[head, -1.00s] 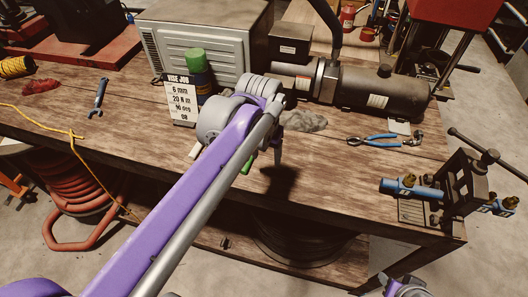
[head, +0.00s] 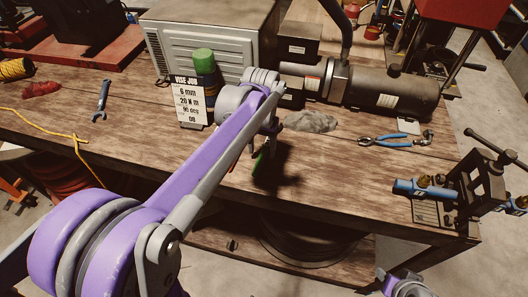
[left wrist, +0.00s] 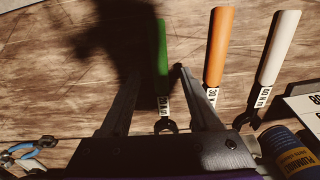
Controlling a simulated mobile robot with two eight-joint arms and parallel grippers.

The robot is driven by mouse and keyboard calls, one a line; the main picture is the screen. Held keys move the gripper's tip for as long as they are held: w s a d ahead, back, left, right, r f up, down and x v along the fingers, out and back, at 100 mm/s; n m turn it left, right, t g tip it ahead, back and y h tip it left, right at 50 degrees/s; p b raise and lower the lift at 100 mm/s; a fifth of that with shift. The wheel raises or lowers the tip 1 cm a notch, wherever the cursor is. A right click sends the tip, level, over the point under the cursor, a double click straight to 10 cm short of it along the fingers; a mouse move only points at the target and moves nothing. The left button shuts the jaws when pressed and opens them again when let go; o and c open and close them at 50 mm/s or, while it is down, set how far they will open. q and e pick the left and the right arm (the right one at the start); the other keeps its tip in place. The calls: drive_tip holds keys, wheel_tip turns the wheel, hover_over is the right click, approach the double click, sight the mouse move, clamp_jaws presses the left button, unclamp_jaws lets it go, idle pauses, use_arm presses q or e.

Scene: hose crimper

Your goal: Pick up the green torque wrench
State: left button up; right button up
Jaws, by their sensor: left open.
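The green torque wrench (left wrist: 162,60) lies on the wooden bench in the left wrist view, its handle pointing away and its dark open-end head toward my palm. My left gripper (left wrist: 159,72) is open and empty, with one finger on each side of the wrench in the picture. Whether the fingers are down at its height I cannot tell. In the head view my left gripper (head: 264,148) is over the bench's front part, largely hidden by its own arm, and a bit of the green handle (head: 257,163) shows below it.
An orange wrench (left wrist: 219,45) and a white wrench (left wrist: 278,47) lie right of the green one. A job card (head: 188,103) and green-capped can (head: 204,68) stand behind. Blue pliers (head: 385,140) and a vise (head: 480,185) are at right.

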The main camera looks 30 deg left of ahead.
use_arm(q)
drive_tip(key=shift+f, duration=1.3)
clamp_jaws()
idle(0.4)
